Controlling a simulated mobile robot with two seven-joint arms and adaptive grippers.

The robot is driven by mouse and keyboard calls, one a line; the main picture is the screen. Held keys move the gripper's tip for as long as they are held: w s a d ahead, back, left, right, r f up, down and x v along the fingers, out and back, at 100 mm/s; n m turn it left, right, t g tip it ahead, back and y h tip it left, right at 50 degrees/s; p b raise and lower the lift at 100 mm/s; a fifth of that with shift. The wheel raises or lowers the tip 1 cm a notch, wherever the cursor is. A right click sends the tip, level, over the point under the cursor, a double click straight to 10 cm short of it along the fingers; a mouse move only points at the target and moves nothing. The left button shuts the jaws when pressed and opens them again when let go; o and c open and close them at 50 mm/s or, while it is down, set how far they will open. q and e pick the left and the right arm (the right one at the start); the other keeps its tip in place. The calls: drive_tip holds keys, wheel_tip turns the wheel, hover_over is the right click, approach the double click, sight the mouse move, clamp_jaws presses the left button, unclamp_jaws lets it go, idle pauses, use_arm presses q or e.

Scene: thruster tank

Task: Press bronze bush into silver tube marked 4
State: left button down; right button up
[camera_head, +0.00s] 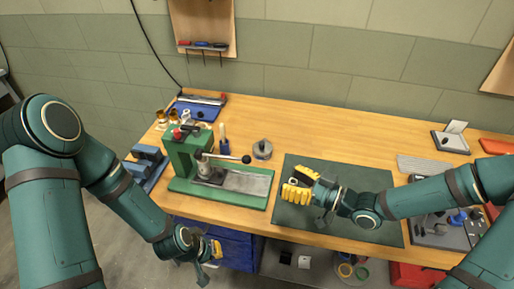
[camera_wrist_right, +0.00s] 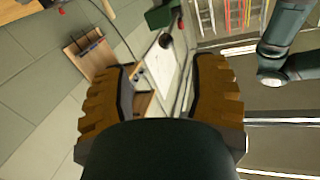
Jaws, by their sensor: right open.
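Two small bronze-coloured pieces (camera_head: 167,114), possibly bushes, stand at the back left of the bench. A small silver ring-like piece (camera_head: 186,114) is beside them; I cannot read any mark, so I cannot tell which tube is marked 4. The green press (camera_head: 180,154) stands on the left of the bench, its lever reaching right. My right gripper (camera_head: 297,190) is over the dark mat, right of the press, with yellow fingers. In the right wrist view its fingers (camera_wrist_right: 163,85) are apart with nothing between them. My left gripper (camera_head: 214,250) hangs by the bench's front edge; its finger gap is unclear.
A dark green mat (camera_head: 360,178) covers the bench's middle right, mostly clear. A grey round part (camera_head: 262,150) stands behind the press base. A blue tray (camera_head: 207,114) is at the back left, blue blocks (camera_head: 147,160) at the left edge. A tool tray (camera_head: 428,232) lies right.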

sight(247, 158)
drive_tip(key=shift+n+y, duration=0.4)
drive_tip(key=shift+n, duration=0.2)
drive_tip(key=x, duration=0.4)
drive_tip(key=r+x, duration=0.1)
drive_tip(key=x, duration=0.8)
drive_tip(key=shift+a+r, duration=0.1)
drive_tip(key=shift+r, duration=0.1)
clamp_jaws()
